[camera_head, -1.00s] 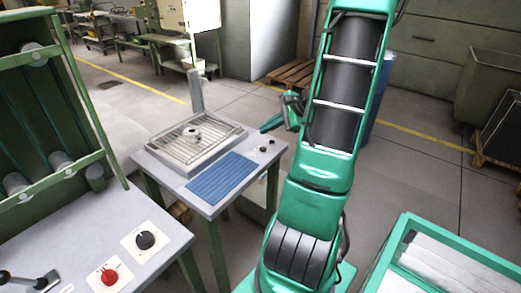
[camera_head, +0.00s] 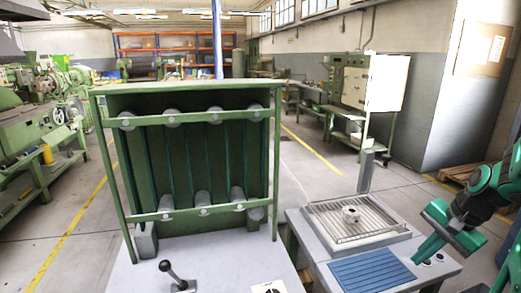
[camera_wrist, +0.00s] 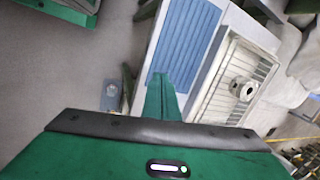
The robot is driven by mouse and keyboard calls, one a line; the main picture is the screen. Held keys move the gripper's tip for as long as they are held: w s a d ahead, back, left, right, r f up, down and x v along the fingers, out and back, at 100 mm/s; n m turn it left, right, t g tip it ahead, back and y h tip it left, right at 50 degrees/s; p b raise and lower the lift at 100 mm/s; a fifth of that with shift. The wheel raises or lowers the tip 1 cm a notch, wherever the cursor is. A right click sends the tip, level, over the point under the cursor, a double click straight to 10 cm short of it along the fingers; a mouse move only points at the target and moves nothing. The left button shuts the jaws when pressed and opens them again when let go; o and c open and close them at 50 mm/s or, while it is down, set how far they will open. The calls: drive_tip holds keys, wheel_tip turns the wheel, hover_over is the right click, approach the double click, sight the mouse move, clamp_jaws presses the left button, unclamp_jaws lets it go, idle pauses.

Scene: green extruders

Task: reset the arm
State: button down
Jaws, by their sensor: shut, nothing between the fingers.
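My gripper (camera_head: 422,256) is at the right in the head view, at the end of my green arm, which runs off the right edge. In the wrist view my shut, empty fingers (camera_wrist: 160,78) reach up toward the near edge of the same mat (camera_wrist: 184,42). I cannot tell how high above the table they are.
A metal grated tray (camera_head: 408,238) with a round metal part (camera_head: 351,214) sits behind the mat, with a grey post behind it. A green roller frame (camera_head: 107,186) stands on a bench with a black lever (camera_head: 172,275). Open floor with yellow lines lies beyond.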

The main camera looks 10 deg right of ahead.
drive_tip(key=s+a+r+n+g, duration=0.1)
drive_tip(key=s+a+r+n, duration=0.1)
drive_tip(key=s+a+n, duration=0.2)
drive_tip(key=s+a+r+n+g+h, duration=0.1)
drive_tip(key=s+a+n, duration=0.3)
drive_tip(key=s, duration=0.6)
drive_tip(key=shift+a+r+g, duration=0.6)
drive_tip(key=shift+r, duration=0.2)
drive_tip(key=shift+w, duration=0.1)
